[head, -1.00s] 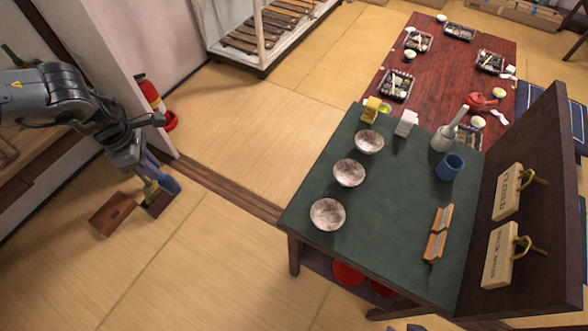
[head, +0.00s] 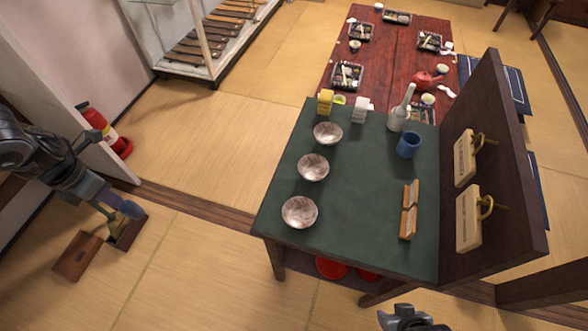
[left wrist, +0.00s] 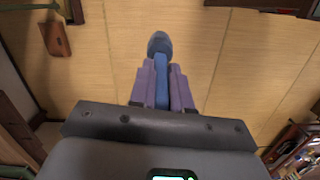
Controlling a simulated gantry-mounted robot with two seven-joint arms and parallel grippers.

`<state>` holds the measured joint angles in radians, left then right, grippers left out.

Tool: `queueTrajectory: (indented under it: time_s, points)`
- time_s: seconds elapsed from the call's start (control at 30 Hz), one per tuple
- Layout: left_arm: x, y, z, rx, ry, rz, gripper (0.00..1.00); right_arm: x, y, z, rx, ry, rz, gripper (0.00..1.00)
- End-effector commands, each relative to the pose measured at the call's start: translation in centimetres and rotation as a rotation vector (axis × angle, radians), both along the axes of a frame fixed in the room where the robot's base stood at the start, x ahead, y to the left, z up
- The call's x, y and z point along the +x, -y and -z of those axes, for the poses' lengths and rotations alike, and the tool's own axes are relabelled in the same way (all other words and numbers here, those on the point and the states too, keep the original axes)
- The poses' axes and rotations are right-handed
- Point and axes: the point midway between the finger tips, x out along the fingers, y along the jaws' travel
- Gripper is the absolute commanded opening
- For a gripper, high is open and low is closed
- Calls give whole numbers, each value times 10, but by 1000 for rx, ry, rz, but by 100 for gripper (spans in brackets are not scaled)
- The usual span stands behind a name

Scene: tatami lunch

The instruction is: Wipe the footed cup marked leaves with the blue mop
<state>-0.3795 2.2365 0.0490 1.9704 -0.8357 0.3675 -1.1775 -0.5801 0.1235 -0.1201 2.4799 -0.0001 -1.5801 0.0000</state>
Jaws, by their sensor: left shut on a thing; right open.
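My left gripper (head: 108,197) is shut on the blue mop (head: 130,209), held in the air above the floor at the left. In the left wrist view the mop's rounded blue head (left wrist: 160,45) sticks out beyond the purple fingers (left wrist: 163,85). Three pale, mottled bowl-shaped cups stand in a row on the green table: a far one (head: 328,133), a middle one (head: 313,167) and a near one (head: 300,212). I cannot make out leaf marks on any of them. My right gripper (head: 410,320) is open, partly cut off at the bottom edge.
The green table (head: 360,215) also carries a blue cup (head: 408,145), a white bottle (head: 399,115), wooden pieces (head: 409,210) and small blocks. A dark upright board (head: 497,160) with signs edges its right side. An open brown box (head: 127,232) lies below the mop. A fire extinguisher (head: 97,122) stands nearby.

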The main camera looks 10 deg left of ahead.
Motion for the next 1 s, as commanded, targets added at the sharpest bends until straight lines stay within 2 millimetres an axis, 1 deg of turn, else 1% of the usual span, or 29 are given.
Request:
queueTrajectory:
  time_s: [0.07,0.17,0.7,0.83,1.0]
  points:
    - [0,0,-1,1,-1,48,0,0,0,-2,2,0,2,43]
    - [0,-1,-1,1,-2,167,0,0,-1,-4,4,-1,3,43]
    - [3,-2,0,2,-3,1003,0,0,-2,-13,8,0,5,43]
    - [3,-1,1,1,-3,1131,0,0,-1,-14,5,0,4,43]
    - [3,-1,1,0,-1,1186,0,0,0,-14,0,0,0,43]
